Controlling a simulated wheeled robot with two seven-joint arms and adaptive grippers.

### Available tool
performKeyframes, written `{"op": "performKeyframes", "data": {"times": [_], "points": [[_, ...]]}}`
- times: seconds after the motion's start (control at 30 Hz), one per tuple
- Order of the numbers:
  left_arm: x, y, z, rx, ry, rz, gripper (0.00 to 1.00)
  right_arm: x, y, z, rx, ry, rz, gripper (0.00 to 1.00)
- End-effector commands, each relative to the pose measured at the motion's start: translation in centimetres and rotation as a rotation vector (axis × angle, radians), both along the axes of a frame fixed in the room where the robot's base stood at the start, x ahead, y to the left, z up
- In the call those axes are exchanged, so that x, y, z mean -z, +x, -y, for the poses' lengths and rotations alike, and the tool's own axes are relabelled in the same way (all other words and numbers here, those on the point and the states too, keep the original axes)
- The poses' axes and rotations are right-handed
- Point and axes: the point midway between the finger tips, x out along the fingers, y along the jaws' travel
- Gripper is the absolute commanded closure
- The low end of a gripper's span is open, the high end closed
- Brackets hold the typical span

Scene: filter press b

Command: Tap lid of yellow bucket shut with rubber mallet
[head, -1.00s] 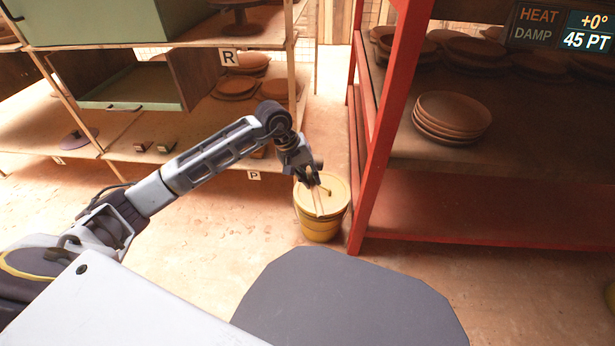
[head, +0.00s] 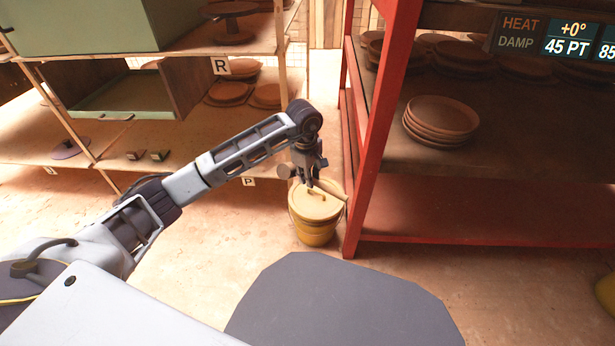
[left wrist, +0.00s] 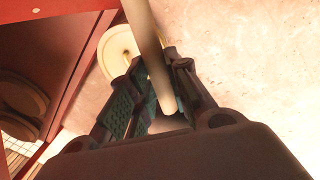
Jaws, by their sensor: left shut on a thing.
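The yellow bucket (head: 314,232) stands on the floor beside the red rack's post. Its pale yellow lid (head: 312,207) lies on top with a small handle; I cannot tell whether it is fully seated. My left gripper (head: 312,180) is shut on the mallet's pale wooden handle (head: 332,190), just above the lid in the head view. The handle points right and slightly down. A dark rounded part (head: 285,171), apparently the mallet head, shows left of the gripper. In the left wrist view the handle (left wrist: 148,40) crosses between the fingers, with the lid (left wrist: 113,50) behind. My right gripper is not in view.
The red rack (head: 375,130) with stacked clay plates (head: 440,120) stands close to the bucket's right. A wooden shelf (head: 130,140) with plates and a green box stands at left. Open floor (head: 220,235) lies left of the bucket.

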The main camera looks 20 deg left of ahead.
Motion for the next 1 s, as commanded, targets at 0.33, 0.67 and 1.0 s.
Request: {"op": "performKeyframes", "data": {"times": [0.33,0.67,1.0], "points": [[0.4,1.4,0.0,-0.326,0.015,-0.131,1.0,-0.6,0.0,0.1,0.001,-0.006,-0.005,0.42],[1.2,2.5,-0.2,-0.638,-0.01,-0.265,1.0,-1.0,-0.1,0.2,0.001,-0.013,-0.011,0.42],[2.1,3.5,-0.6,-1.001,-0.095,-0.418,1.0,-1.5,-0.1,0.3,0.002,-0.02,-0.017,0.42]]}}
